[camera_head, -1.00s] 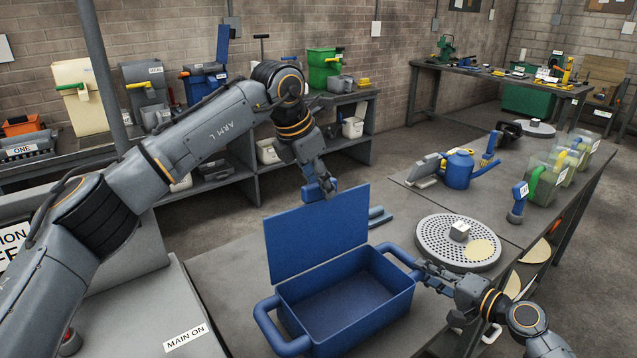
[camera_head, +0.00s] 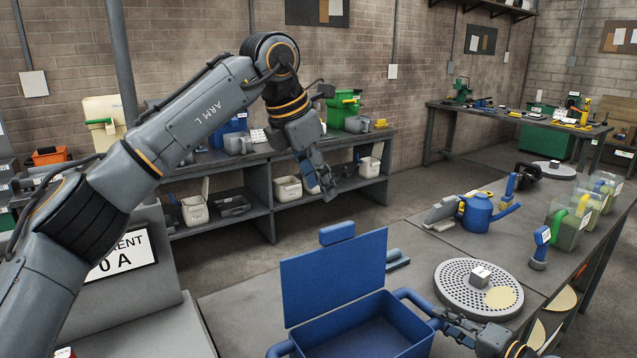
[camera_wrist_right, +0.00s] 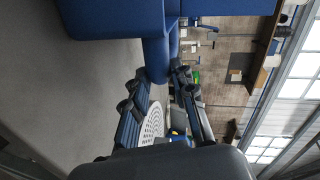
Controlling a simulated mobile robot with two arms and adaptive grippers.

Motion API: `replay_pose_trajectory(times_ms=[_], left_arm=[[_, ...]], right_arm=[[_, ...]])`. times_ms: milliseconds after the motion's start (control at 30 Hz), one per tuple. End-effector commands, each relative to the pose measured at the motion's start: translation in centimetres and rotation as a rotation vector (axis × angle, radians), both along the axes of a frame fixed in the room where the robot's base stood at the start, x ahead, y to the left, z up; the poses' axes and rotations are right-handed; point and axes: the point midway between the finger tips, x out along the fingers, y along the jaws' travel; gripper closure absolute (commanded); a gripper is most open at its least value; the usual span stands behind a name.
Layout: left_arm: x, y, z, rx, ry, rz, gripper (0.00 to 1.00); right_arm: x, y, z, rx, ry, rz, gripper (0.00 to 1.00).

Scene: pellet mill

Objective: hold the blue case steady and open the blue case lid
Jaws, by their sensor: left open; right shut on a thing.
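The blue case (camera_head: 385,345) stands on the table, its empty inside showing and its lower part cut off by the picture edge. Its lid (camera_head: 335,275) stands upright at the back, with a blue tab (camera_head: 337,233) on its top edge. My left gripper (camera_head: 323,190) is open and empty, above and behind the lid and apart from the tab. My right gripper (camera_head: 440,318) is shut on the case's right handle (camera_head: 415,297). In the right wrist view, the fingers (camera_wrist_right: 158,88) close around the blue handle (camera_wrist_right: 155,50).
A perforated round plate (camera_head: 450,285) with a small metal block lies right of the case. A blue watering can (camera_head: 478,213), a blue-headed tool (camera_head: 540,245) and clear containers (camera_head: 568,225) stand farther back. A shelf bench (camera_head: 260,165) is behind my left gripper.

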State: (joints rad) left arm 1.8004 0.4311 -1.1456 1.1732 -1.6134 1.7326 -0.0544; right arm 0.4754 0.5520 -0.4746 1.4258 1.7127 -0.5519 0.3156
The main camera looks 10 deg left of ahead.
Motion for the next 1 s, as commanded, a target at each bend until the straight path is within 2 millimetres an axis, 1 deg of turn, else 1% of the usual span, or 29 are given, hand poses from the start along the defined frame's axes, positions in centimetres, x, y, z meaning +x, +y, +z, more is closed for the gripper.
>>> replay_pose_trajectory(times_ms=[33,467,1000], left_arm=[[0.0,0.0,-0.1,0.0,0.0,0.0,0.58],[0.0,0.0,0.0,0.0,0.0,0.0,0.58],[0.0,0.0,0.3,0.0,0.0,0.0,0.58]], right_arm=[[-0.3,0.0,-1.0,-0.011,0.015,0.003,1.0],[-0.3,0.0,-0.8,-0.011,0.015,0.003,1.0],[-0.2,0.0,0.0,-0.006,0.011,0.002,1.0]])
